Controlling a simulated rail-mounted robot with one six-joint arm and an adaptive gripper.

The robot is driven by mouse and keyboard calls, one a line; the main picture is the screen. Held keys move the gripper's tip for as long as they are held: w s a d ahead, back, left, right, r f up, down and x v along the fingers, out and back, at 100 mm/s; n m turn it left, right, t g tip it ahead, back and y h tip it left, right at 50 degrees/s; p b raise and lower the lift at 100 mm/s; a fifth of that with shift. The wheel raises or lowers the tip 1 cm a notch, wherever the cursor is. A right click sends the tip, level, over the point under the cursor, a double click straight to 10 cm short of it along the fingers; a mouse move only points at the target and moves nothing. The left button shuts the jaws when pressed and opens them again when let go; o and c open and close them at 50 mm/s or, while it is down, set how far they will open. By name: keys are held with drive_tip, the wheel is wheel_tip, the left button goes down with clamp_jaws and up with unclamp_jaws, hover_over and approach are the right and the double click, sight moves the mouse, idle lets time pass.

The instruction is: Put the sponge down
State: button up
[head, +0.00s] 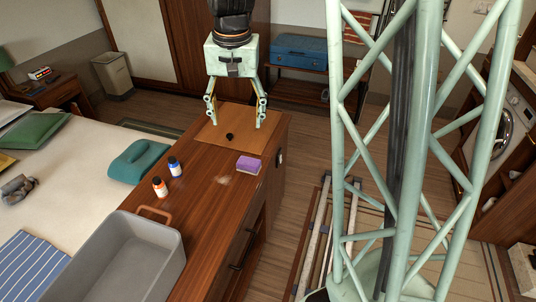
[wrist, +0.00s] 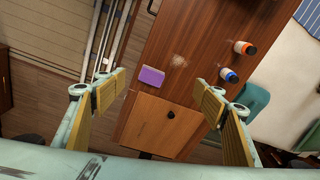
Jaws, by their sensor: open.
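A purple sponge (head: 249,165) lies on the brown wooden counter (head: 205,215), near its right edge. It also shows in the wrist view (wrist: 151,77), lying flat on the wood. My gripper (head: 234,122) is open and empty, above the far end of the counter. In the wrist view its two fingers (wrist: 160,97) are wide apart, and the sponge lies beyond them, apart from both. A pale smudge (head: 222,180) marks the counter just left of the sponge.
An orange-labelled bottle (head: 160,188) and a blue-labelled bottle (head: 175,167) stand on the counter's left side. A grey bin (head: 150,245) with a brown handle stands at the near end. A lighter panel with a black knob (head: 230,136) lies under my gripper.

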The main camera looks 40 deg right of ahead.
drive_tip(key=s+a+r+n, duration=0.2)
drive_tip(key=s+a+r, duration=0.3)
drive_tip(key=s+r, duration=0.35)
drive_tip(key=s+a+r+n+t, duration=0.1)
drive_tip(key=s+a+r+n, duration=0.1)
drive_tip(key=s, duration=0.6)
drive_tip(key=s+a+r+n+t, duration=0.1)
drive_tip(key=s+a+r+n, duration=0.1)
drive_tip(key=s, duration=0.6)
drive_tip(key=s+a+r+n, duration=0.1)
drive_tip(key=s+a+r, duration=0.2)
drive_tip(key=s, duration=0.5)
drive_tip(key=shift+s+a+r+n+t, duration=0.15)
drive_tip(key=shift+r+n+t, duration=0.05)
drive_tip(key=shift+n+t, duration=0.2)
drive_tip(key=shift+o, duration=0.5)
